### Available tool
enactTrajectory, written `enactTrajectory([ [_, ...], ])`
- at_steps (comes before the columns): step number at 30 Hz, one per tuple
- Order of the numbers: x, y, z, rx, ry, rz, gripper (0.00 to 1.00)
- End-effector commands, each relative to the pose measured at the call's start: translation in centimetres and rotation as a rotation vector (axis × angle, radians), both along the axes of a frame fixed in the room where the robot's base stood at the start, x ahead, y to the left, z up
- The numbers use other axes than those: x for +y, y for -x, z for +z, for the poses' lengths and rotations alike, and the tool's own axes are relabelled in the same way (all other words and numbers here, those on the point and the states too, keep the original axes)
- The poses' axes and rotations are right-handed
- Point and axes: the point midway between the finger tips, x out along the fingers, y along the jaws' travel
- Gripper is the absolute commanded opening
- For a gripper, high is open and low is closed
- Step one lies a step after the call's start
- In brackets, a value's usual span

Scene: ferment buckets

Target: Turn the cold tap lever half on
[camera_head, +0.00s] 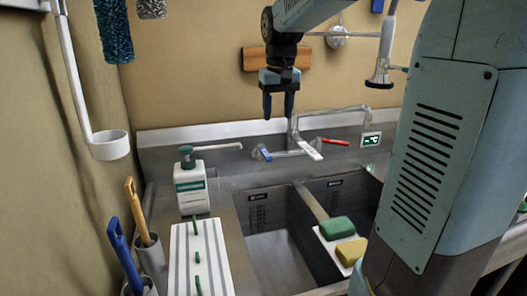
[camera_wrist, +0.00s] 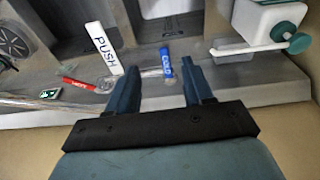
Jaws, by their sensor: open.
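The cold tap lever (camera_head: 264,153) is a short blue lever at the left end of the tap body on the sink's back ledge. In the wrist view the cold lever (camera_wrist: 166,63) reads "COLD" and lies just beyond and between my fingertips. My gripper (camera_head: 278,117) is open and empty, above the ledge; its two fingers show in the wrist view (camera_wrist: 160,75). No contact with the lever is visible. The red lever (camera_head: 334,141) is at the tap's right end, also in the wrist view (camera_wrist: 80,84). A white "PUSH" lever (camera_head: 309,150) sits between them.
A soap bottle (camera_head: 191,188) with a long spout stands left of the tap. The tap spout (camera_head: 325,110) arches behind the levers. Two sink basins (camera_head: 277,262) lie in front, with a green sponge (camera_head: 336,228) and a yellow sponge (camera_head: 350,251) on the divider. A spray head (camera_head: 380,74) hangs right.

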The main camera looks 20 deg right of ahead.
Motion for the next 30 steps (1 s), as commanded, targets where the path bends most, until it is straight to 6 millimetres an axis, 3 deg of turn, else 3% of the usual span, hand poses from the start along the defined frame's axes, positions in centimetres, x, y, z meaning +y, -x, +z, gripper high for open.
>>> enactTrajectory([
  [6,-0.2,-5.4,-1.3,0.074,-0.009,-0.002,0.51],
  [13,-0.4,-9.4,-2.7,0.132,-0.019,-0.002,0.51],
  [23,-0.6,-10.8,-4.2,0.154,-0.023,-0.004,0.51],
  [30,-0.6,-10.8,-7.9,0.156,-0.023,-0.005,0.51],
])
